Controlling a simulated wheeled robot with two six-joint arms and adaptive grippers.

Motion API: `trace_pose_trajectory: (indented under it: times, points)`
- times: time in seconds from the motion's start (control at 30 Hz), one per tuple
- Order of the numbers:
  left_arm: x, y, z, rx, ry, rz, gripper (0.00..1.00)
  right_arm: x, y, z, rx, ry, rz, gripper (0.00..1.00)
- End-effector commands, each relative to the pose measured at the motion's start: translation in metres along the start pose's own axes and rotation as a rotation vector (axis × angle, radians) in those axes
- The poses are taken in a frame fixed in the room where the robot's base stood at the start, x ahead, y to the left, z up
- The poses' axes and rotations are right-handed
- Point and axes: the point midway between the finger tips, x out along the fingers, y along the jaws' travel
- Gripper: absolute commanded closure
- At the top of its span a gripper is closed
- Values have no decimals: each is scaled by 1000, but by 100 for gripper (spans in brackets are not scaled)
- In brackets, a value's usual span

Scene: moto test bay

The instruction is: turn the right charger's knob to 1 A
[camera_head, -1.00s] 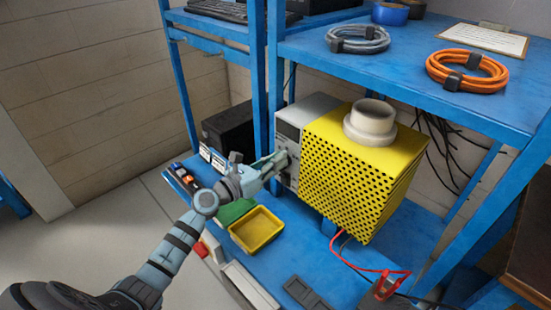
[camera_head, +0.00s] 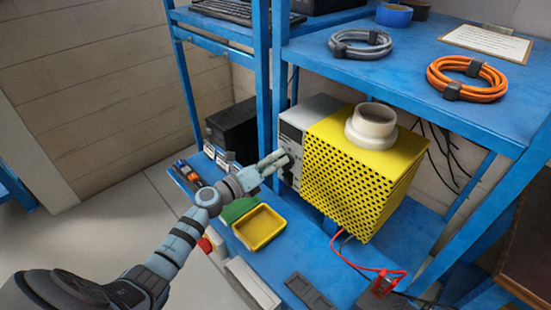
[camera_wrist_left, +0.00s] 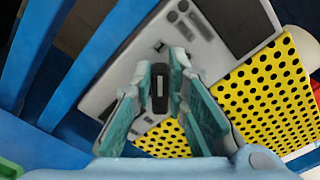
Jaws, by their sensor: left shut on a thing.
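The grey charger (camera_head: 316,108) stands on the lower blue shelf, partly hidden behind the yellow perforated box. Its panel (camera_wrist_left: 130,75) fills the middle of the left wrist view, with a dark display and several small buttons. The black knob (camera_wrist_left: 160,88) has a pale mark and sits between my left fingers. My left gripper (camera_head: 284,159) reaches the panel from the left and is shut on the knob; its teal finger pads (camera_wrist_left: 165,105) flank it. The scale around the knob is too small or covered to read. My right gripper is not in view.
The yellow perforated box (camera_head: 350,170) with a white collar (camera_head: 372,122) stands close right of the gripper. A blue rack post (camera_head: 265,90) rises just behind it. A yellow tray (camera_head: 259,227), a black box (camera_head: 234,127) and red leads (camera_head: 372,269) are nearby.

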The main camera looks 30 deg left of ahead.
Motion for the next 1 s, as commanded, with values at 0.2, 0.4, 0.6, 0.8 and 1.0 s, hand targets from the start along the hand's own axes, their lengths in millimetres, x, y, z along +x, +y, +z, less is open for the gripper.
trace_pose_trajectory:
  times: [0.2,0.4,0.6,0.8,1.0]
  points:
    - [0,0,-1,-10,1,-1,100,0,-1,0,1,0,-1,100]
    - [0,0,-1,-9,1,-1,100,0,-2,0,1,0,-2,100]
    - [0,0,0,-8,1,-1,66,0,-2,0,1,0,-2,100]
    - [0,0,0,-7,0,0,66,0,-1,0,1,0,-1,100]
    - [-18,2,-1,-4,1,3,66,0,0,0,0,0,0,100]
